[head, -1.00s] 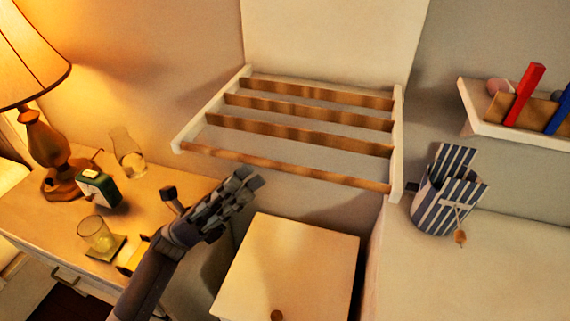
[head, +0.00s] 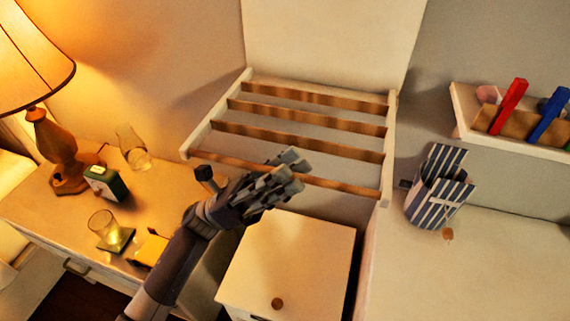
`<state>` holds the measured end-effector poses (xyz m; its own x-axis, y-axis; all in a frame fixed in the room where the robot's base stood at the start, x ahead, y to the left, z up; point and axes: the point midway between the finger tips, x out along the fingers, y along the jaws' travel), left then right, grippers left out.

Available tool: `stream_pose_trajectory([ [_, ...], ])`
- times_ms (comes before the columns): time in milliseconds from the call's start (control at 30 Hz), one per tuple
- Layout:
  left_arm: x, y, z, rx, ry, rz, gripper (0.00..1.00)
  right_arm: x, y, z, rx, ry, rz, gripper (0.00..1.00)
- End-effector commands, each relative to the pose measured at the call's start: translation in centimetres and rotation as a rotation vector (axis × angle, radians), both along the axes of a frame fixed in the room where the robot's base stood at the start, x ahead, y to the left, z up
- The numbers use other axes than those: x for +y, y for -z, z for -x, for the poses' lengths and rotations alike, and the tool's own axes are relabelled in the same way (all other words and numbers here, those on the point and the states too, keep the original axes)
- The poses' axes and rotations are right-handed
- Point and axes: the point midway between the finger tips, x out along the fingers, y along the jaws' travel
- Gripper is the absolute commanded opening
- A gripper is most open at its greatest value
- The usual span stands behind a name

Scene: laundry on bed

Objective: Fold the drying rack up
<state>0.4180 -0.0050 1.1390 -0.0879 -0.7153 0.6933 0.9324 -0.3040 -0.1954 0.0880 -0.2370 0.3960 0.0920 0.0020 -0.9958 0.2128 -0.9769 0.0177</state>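The drying rack (head: 388,150) is mounted on the wall and stands out from it, folded down, with white side arms and several wooden slats. Its front slat (head: 340,186) is partly hidden behind my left gripper (head: 296,172). I cannot make out a gap between the fingers. My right gripper is not in view.
A white cabinet (head: 290,262) stands below the rack. At left, a desk holds a lamp (head: 52,145), a green clock (head: 106,184), a glass (head: 103,225) and a carafe (head: 134,150). A striped holder (head: 438,195) stands at right, below a shelf (head: 505,137).

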Motion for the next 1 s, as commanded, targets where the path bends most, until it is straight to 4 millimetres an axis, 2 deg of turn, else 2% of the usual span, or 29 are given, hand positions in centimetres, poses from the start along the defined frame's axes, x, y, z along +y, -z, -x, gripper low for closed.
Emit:
stream_pose_trajectory([
  [267, -0.1, 0.0, 0.0, 0.000, 0.000, 0.000, 0.29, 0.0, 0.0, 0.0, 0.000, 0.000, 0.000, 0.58],
  [400, -0.1, 0.0, 0.0, 0.000, 0.000, 0.000, 0.00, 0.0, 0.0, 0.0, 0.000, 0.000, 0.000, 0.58],
  [633, -0.1, -0.2, 0.0, 0.002, -0.001, -0.001, 0.00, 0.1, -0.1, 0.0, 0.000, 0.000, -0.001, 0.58],
  [767, 0.0, -0.9, 0.0, 0.018, -0.002, -0.006, 0.00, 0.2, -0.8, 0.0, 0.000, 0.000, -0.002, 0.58],
  [1000, -0.1, -4.6, -0.2, 0.118, -0.003, -0.039, 0.00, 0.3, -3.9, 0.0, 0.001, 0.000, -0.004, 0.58],
])
